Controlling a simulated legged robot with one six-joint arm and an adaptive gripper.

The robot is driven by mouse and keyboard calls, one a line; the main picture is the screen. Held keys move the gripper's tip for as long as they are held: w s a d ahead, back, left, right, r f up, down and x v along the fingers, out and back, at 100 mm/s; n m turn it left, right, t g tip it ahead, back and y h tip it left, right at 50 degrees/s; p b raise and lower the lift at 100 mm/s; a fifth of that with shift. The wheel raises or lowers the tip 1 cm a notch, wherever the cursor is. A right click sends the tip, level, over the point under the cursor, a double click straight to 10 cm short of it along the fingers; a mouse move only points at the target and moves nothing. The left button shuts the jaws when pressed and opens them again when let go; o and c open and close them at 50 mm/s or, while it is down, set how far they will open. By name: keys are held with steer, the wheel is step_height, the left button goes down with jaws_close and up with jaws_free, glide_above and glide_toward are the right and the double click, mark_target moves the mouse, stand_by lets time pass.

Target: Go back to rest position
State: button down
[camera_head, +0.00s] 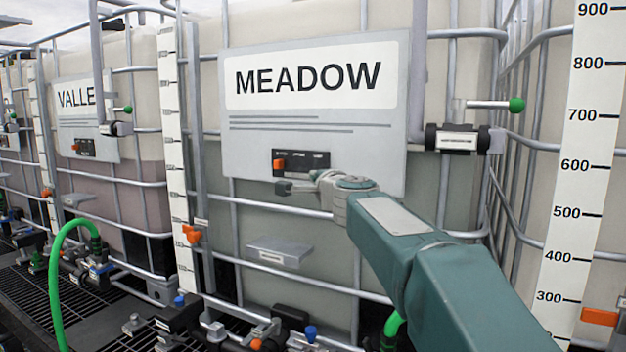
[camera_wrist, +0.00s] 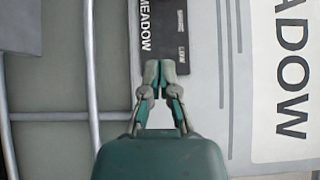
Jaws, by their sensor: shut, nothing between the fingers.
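My gripper (camera_head: 297,187) is at the end of my teal arm, which reaches in from the lower right in the head view. It is in front of the lower edge of the MEADOW sign (camera_head: 312,112), just below a small black panel (camera_head: 315,161) with an orange slider (camera_head: 280,164) at its left. In the wrist view my gripper (camera_wrist: 160,76) has its fingertips together with nothing between them. The black panel (camera_wrist: 160,35), marked MEADOW, lies just beyond the fingertips; whether they touch it I cannot tell. The orange slider is out of the wrist view.
Caged totes stand in a row, one with a VALLEY-like sign (camera_head: 80,110) partly hidden. A green hose (camera_head: 56,280) and several valves are at lower left. A green-tipped lever (camera_head: 516,105) sticks out right of the sign. A grey shelf (camera_head: 279,251) juts out below.

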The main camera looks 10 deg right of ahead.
steer(key=s+a+f+n+g+y, duration=0.1)
steer(key=s+a+f+n+g, duration=0.15)
steer(key=s+f+n, duration=0.45)
steer(key=s+a+f+n+g+y, duration=0.1)
steer(key=s+a+f+n+g, duration=0.15)
steer(key=s, duration=0.85)
steer(key=s+d+f+n+g+h, duration=0.2)
steer(key=s+d+f+n+g, duration=0.1)
steer(key=s+f, duration=0.7)
steer(key=s+d+f+n+g+h, duration=0.2)
steer(key=s+d+f+n+g, duration=0.1)
steer(key=s+f, duration=0.7)
steer(key=s+d+g, duration=0.1)
steer(key=s, duration=0.2)
steer(key=shift+n+h, duration=0.35)
steer(key=shift+h, duration=0.05)
steer(key=shift+s+d, duration=0.1)
